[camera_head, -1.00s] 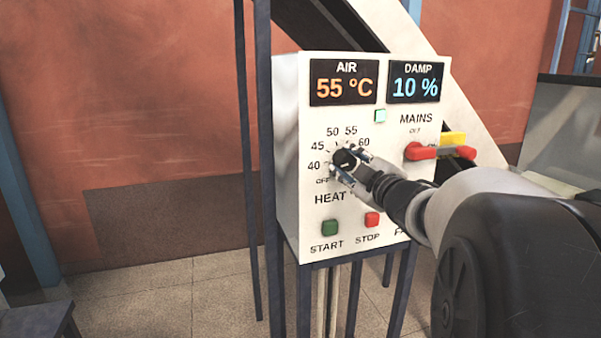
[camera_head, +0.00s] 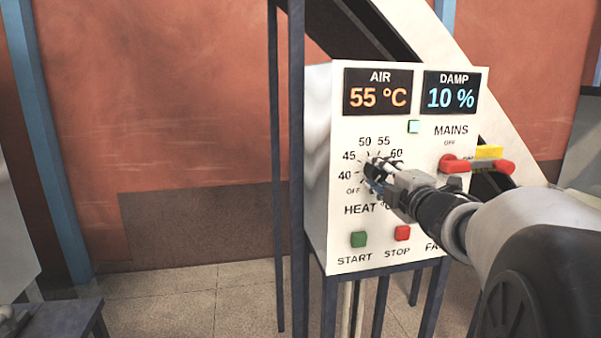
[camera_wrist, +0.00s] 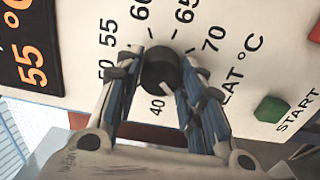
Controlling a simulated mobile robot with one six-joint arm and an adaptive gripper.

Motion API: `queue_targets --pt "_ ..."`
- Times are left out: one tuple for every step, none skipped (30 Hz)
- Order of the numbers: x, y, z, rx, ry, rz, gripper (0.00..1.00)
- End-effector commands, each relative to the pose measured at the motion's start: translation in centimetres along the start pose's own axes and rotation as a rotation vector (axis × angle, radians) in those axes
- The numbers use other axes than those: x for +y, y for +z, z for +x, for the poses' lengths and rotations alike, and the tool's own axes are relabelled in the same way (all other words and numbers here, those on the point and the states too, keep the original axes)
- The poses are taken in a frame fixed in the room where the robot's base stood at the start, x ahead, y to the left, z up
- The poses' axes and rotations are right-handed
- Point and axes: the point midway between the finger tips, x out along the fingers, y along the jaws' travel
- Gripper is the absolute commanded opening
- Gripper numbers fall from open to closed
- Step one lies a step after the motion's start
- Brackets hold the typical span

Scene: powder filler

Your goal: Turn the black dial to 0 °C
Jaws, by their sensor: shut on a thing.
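The round black dial (camera_wrist: 158,66) sits on the white control panel (camera_head: 345,215) inside a printed scale with OFF and numbers from 40 upward. My gripper (camera_wrist: 161,78) is shut on the dial, one finger on each side of it. In the head view my gripper (camera_head: 374,172) reaches in from the right and hides most of the dial. In the wrist view the 40 mark shows between the fingers; OFF is hidden there. I cannot read the dial's pointer clearly. The AIR display (camera_head: 378,94) reads 55 °C.
The DAMP display (camera_head: 451,93) reads 10 %. A red MAINS switch (camera_head: 456,165) lies right of the dial, close to my arm. Below are a green START button (camera_head: 359,240) and a red STOP button (camera_head: 402,233). Open floor lies to the left.

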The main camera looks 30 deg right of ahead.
Motion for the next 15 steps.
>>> queue_targets --pt "0.16 -0.02 0.01 0.001 0.003 -0.007 0.12" --pt "0.16 -0.03 0.01 0.001 0.003 -0.01 0.12" --pt "0.16 -0.03 0.01 0.001 0.003 -0.012 0.12" --pt "0.16 -0.03 0.01 0.001 0.003 -0.013 0.12" --pt "0.16 -0.03 0.01 0.001 0.003 -0.014 0.12" --pt "0.16 -0.03 0.01 0.001 0.003 -0.014 0.12" --pt "0.16 -0.03 0.01 0.001 0.003 -0.014 0.12" --pt "0.16 -0.03 0.01 0.001 0.003 -0.014 0.12" --pt "0.16 -0.03 0.01 0.001 0.003 -0.014 0.12" --pt "0.16 -0.03 0.01 0.001 0.003 -0.014 0.12" --pt "0.16 -0.03 0.01 0.001 0.003 -0.014 0.12" --pt "0.16 -0.04 0.01 0.001 0.003 -0.014 0.12" --pt "0.16 -0.04 0.01 0.001 0.003 -0.014 0.12" --pt "0.16 -0.04 0.01 0.001 0.003 -0.014 0.37" --pt "0.16 -0.04 0.01 0.001 0.003 -0.013 0.39"
